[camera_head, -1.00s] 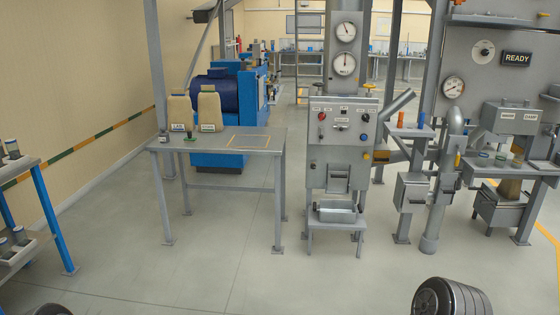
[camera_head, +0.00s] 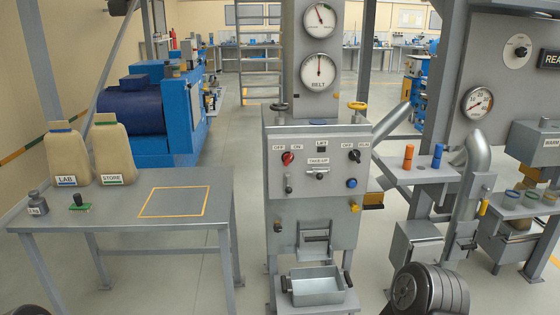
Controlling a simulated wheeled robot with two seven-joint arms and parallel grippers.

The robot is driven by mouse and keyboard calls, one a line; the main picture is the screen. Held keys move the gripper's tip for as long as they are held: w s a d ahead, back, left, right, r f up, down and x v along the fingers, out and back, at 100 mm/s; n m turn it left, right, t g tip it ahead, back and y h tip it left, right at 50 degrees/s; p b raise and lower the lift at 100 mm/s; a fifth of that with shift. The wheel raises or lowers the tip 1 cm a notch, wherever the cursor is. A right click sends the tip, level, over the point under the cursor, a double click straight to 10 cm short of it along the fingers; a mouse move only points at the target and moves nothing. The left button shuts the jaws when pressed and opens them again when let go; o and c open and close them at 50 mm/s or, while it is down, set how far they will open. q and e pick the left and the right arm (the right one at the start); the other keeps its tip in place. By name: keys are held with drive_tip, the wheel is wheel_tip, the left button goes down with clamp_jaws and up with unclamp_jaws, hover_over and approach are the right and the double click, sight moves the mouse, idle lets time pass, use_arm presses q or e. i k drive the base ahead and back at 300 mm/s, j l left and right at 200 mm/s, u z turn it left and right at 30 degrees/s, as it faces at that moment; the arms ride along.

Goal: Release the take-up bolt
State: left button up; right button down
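The grey control cabinet (camera_head: 316,215) stands upright in the middle of the view. A label reading TAKE-UP (camera_head: 318,161) is on its front panel, with a small horizontal metal bolt (camera_head: 316,175) just below it. The bolt is too small to tell its exact position. A red knob (camera_head: 288,158) is to the upper left, a black knob (camera_head: 354,156) to the upper right and a blue button (camera_head: 351,183) to the lower right. A dial marked BELT (camera_head: 319,71) is above the cabinet. Neither of my grippers is in view; a dark ribbed part of my arm shows at the lower right.
A metal tray (camera_head: 318,287) rests on a low stand before the cabinet. A grey table (camera_head: 150,225) with LAB (camera_head: 66,160) and STORE (camera_head: 110,155) sacks stands left. A pipe and shelf with orange (camera_head: 408,157) and blue (camera_head: 438,157) pegs are right. Floor between table and cabinet is clear.

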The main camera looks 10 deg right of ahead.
sight(320, 176)
drive_tip(key=i+l+u, duration=0.1)
drive_tip(key=i+u, duration=0.15)
drive_tip(key=i, duration=0.3)
drive_tip(key=i+l+u, duration=0.2)
drive_tip(key=i, duration=0.4)
